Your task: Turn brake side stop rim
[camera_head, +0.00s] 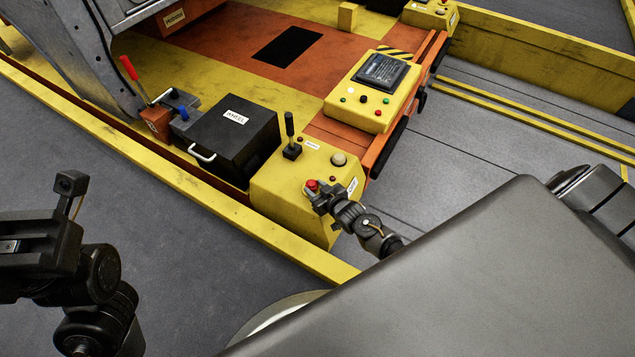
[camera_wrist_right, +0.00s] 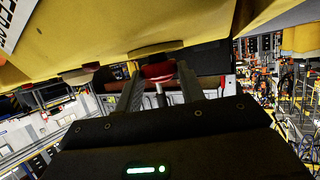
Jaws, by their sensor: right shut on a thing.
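The red stop button (camera_head: 312,184) sits on the top front corner of a yellow control box (camera_head: 283,198). My right gripper (camera_head: 320,192) reaches it from the lower right and is shut on its rim. In the right wrist view the red rim (camera_wrist_right: 158,72) lies between the two fingers, just under the yellow box face. Part of the button is hidden by the fingers. My left gripper (camera_head: 28,245) is at the left edge, far from the box; its fingers do not show.
A black lever (camera_head: 290,138) and a beige knob (camera_head: 338,159) stand on the same box. A yellow panel with a screen (camera_head: 380,85) stands behind. Grey floor (camera_head: 190,255) is free in front.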

